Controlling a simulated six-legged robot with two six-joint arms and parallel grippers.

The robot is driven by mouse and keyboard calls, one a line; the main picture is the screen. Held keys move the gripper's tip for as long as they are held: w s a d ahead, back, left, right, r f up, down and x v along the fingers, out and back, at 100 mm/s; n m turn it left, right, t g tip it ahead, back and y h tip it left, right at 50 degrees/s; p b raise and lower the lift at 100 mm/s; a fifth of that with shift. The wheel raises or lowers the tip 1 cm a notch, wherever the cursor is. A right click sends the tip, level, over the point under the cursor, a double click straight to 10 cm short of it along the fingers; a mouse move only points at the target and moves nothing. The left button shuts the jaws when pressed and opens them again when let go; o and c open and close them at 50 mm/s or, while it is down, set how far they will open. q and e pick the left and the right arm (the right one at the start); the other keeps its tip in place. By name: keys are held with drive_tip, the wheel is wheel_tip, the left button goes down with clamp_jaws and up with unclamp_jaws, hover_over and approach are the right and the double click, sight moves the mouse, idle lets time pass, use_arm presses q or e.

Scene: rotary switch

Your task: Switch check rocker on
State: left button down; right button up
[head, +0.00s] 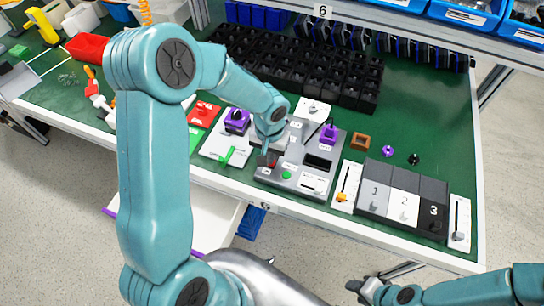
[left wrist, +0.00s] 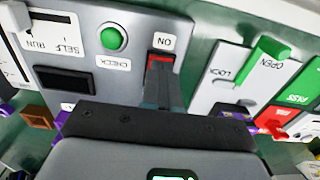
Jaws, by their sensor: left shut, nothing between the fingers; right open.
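The check rocker is a dark switch with a red end (head: 270,162), on the grey panel (head: 265,173) in the head view. In the left wrist view the rocker (left wrist: 161,58) shows its red strip beside the ON label, with a green round button (left wrist: 112,38) and CHECK label next to it. My left gripper (head: 267,151) is shut and empty, with its fingertips at the rocker. In the left wrist view the left fingers (left wrist: 163,88) cover the rocker's near part, so contact is unclear. My right gripper (head: 364,287) is open and empty, low, off the table.
A white plate with a green lever (head: 227,158) and a purple block (head: 237,120) stand left of the panel. Slider plates (head: 346,182) and numbered blocks (head: 403,205) stand right. Black bins (head: 320,70) fill the back. Green table is free at right.

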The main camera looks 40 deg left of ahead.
use_arm(q)
drive_tip(key=shift+f, duration=0.25)
drive_tip(key=shift+r+p, duration=0.35)
drive_tip(key=shift+r, duration=0.45)
wheel_tip(320, 180, up, 2)
drive_tip(key=shift+r+p, duration=0.2)
drive_tip(key=shift+p, duration=0.5)
wheel_tip(320, 180, up, 2)
drive_tip(key=shift+r+p, duration=0.1)
drive_tip(key=shift+p, duration=0.55)
drive_tip(key=shift+r+p, duration=0.3)
drive_tip(key=shift+r, duration=0.2)
drive_tip(key=shift+f, duration=0.1)
drive_tip(key=shift+s, duration=0.1)
